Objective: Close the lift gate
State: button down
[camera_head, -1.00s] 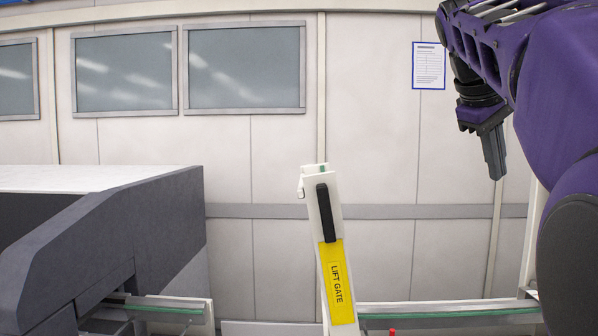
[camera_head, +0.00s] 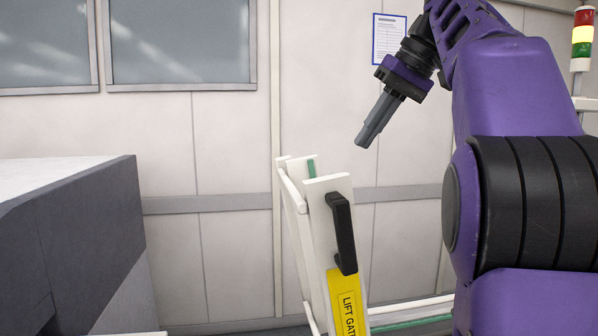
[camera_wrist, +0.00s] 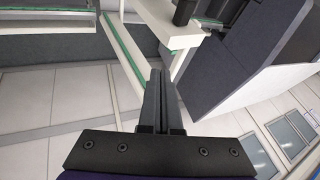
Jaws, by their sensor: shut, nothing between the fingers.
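The lift gate (camera_head: 317,210) stands raised, steeply tilted, in the lower middle of the head view. It is a white conveyor section with a green belt strip, a black handle (camera_head: 342,233) and a yellow "LIFT GATE" label (camera_head: 347,300). Its lower end is out of frame. My gripper (camera_head: 364,139) is shut and empty, above and to the right of the gate's top end, pointing down and left. In the wrist view, my gripper's shut fingers (camera_wrist: 156,78) point at the gate (camera_wrist: 172,33), with the black handle (camera_wrist: 185,10) at the top edge.
A dark grey machine housing (camera_head: 75,240) with a light top fills the lower left. A conveyor rail with a green belt (camera_head: 410,322) runs low on the right. A signal tower (camera_head: 582,35) stands at the far right. The wall with windows is behind.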

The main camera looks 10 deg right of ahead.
aim_at(333, 175)
jog(key=x, duration=0.6)
jog(key=a+x, duration=0.1)
jog(key=x, duration=0.3)
jog(key=shift+w+r, duration=0.2)
jog(key=shift+r, duration=0.05)
jog(key=shift+a+f, duration=0.2)
jog(key=shift+a, duration=1.6)
